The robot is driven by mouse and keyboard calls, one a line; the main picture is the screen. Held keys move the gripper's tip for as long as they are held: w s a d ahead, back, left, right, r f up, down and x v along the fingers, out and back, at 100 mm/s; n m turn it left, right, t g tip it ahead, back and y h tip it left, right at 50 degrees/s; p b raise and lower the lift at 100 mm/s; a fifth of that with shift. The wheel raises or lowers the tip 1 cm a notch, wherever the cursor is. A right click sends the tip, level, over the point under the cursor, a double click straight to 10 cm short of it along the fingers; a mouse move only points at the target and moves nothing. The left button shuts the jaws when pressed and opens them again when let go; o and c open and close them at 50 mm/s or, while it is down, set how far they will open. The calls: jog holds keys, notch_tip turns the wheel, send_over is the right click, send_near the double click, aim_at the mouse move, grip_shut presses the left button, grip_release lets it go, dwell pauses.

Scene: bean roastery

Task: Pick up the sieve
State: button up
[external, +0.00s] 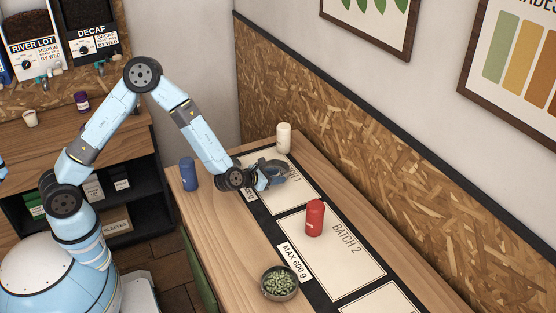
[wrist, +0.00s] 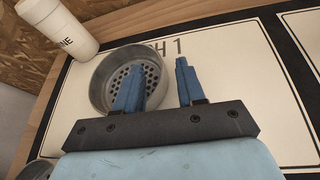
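The sieve (wrist: 97,82) is a round grey metal bowl with a perforated bottom, on the white BATCH 1 panel in the wrist view. In the external view, my gripper (external: 275,176) is low at that panel and partly hides the sieve. My gripper (wrist: 160,65) has its two blue fingers apart, with nothing visibly clamped between them. In the wrist view the left finger overlaps the inside of the sieve, and the right finger is just outside its right rim. I cannot tell whether either finger touches it.
A white bottle (external: 284,138) stands behind the sieve; it also shows in the wrist view (wrist: 60,28). A blue bottle (external: 189,174) is at the table's left edge. A red bottle (external: 314,218) stands on BATCH 2, and a bowl of green beans (external: 279,296) is nearer the front.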

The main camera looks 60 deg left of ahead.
jog(key=shift+x, duration=1.3)
jog(key=shift+c, duration=0.2)
grip_shut()
